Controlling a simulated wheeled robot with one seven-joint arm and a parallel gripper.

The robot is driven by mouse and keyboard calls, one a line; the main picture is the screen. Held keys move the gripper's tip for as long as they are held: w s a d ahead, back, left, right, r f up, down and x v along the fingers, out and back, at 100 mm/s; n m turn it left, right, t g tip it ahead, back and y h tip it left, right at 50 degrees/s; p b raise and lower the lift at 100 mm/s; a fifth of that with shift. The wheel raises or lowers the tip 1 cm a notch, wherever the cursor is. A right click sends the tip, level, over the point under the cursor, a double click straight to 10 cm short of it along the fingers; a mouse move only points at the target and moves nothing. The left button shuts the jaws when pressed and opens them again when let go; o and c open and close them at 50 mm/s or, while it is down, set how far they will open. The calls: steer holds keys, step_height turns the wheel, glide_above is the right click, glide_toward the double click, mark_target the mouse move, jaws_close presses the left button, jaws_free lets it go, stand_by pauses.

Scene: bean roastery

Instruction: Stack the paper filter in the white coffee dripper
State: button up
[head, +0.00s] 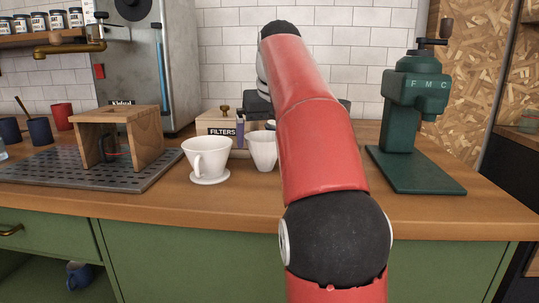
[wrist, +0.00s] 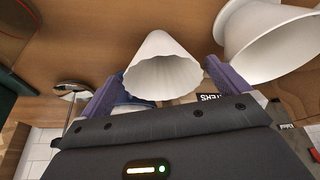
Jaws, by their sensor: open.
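The white coffee dripper (head: 206,160) stands upright on the counter in the head view, its handle toward me. The white paper filter (head: 262,152) stands just right of it, partly hidden by my red arm. In the wrist view the filter (wrist: 160,72) is a cone with a wavy open rim, and the dripper (wrist: 265,42) is at the upper right. My gripper (wrist: 167,70) is open, with its purple fingers on either side of the filter. A gap shows beside the filter; contact is hard to judge.
A wooden box labelled FILTERS (head: 217,126) stands behind the dripper. A wooden stand (head: 120,138) on a grey drip tray (head: 60,172) is at left. A green grinder (head: 408,125) is at right. The front counter strip is clear.

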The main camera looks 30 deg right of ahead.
steer(key=b+x, duration=0.1)
steer(key=x, duration=0.4)
steer(key=shift+w, duration=0.1)
steer(key=c, duration=0.9)
steer(key=shift+c, duration=0.3)
steer(key=shift+r+p, duration=0.25)
steer(key=shift+p, duration=0.15)
steer(key=shift+c, duration=0.2)
